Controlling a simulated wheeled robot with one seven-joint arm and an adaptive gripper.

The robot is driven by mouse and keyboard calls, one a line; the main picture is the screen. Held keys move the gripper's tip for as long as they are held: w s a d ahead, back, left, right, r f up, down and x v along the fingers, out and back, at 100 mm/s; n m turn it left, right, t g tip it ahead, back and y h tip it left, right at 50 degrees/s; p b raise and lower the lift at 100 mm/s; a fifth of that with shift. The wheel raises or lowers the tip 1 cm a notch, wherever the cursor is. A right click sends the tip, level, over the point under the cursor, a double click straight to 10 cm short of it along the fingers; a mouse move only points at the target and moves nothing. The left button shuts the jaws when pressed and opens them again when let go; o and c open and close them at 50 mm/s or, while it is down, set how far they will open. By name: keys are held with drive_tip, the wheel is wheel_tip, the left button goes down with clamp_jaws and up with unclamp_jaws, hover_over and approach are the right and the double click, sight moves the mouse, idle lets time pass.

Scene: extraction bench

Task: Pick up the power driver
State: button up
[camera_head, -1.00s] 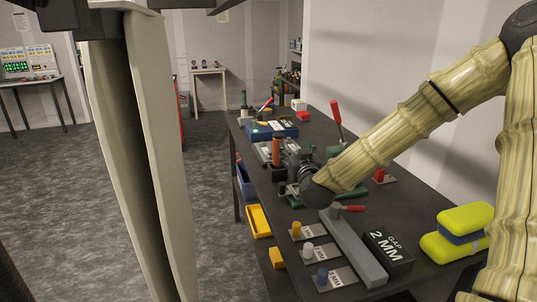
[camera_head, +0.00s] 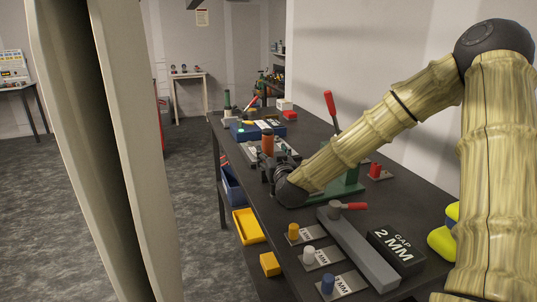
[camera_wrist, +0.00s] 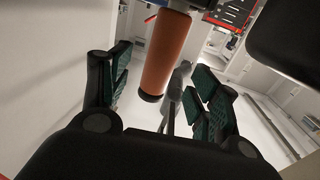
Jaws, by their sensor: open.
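An upright orange-brown cylinder with a dark end (camera_head: 267,142) stands on the bench by my gripper. I cannot tell for sure whether it is the power driver; nothing else in view is clearly one. It also shows in the wrist view (camera_wrist: 168,52), between the two fingers in the picture, with no clear contact. My gripper (camera_head: 268,172) is low over the bench, just on the near side of the cylinder, partly hidden by my wrist. In the wrist view my gripper (camera_wrist: 160,82) is open, with green ridged pads left and right.
A green press with a red lever (camera_head: 330,105) stands behind my forearm. A grey bar (camera_head: 355,245), a black "GAP 2 MM" block (camera_head: 396,252) and several labelled plates are in front. A blue box (camera_head: 257,130) lies farther back. Yellow bins (camera_head: 248,226) hang at the left edge.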

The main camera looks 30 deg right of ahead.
sight(269, 148)
drive_tip(key=shift+x, duration=1.05)
drive_tip(key=shift+p+x, duration=0.6)
drive_tip(key=shift+x, duration=1.5)
drive_tip(key=shift+r, duration=0.15)
drive_tip(key=c, duration=1.2)
